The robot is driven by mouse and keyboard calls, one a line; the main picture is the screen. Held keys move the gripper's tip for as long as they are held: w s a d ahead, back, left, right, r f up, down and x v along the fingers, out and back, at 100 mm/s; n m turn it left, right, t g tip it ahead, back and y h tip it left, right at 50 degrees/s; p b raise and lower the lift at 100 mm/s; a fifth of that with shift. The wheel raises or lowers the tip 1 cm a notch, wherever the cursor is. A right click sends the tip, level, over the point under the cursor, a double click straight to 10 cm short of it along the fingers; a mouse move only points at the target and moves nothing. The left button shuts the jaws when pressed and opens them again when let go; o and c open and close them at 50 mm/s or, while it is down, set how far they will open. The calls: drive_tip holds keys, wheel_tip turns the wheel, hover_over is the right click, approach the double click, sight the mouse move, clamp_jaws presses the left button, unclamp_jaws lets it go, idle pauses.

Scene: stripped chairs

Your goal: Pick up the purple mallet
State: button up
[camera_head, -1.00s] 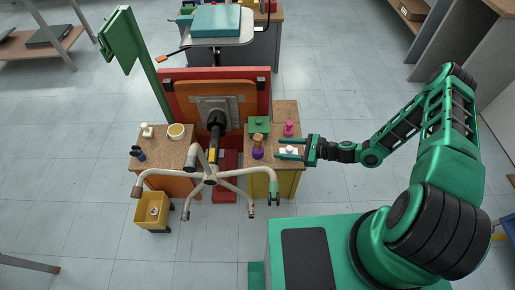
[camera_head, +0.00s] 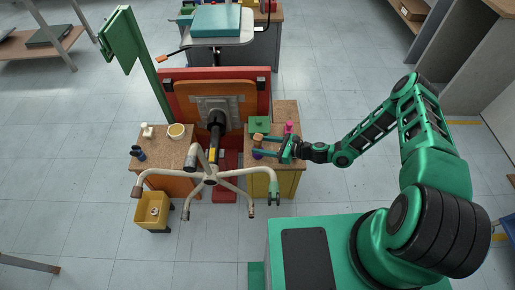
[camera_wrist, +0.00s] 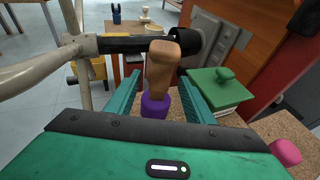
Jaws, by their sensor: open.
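The purple mallet (camera_wrist: 155,105) stands upright on the right-hand small cabinet (camera_head: 289,109), with a purple lower part and a brown wooden top. In the wrist view it stands between the two green fingers of my gripper (camera_wrist: 160,82), and a gap seems to show on each side. My gripper (camera_head: 260,145) is open and reaches in from the right, low over the cabinet top.
A green lidded box (camera_wrist: 220,90) stands right of the mallet, with a pink object (camera_wrist: 285,152) nearer. An upturned chair base (camera_head: 210,178) spreads its legs close to the left of the mallet. A red-framed panel (camera_head: 262,95) rises behind. A yellow bin (camera_head: 141,214) stands at left.

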sight(258, 136)
drive_tip(key=shift+x, duration=1)
clamp_jaws()
wheel_tip(258, 136, up, 10)
drive_tip(key=shift+r, duration=0.1)
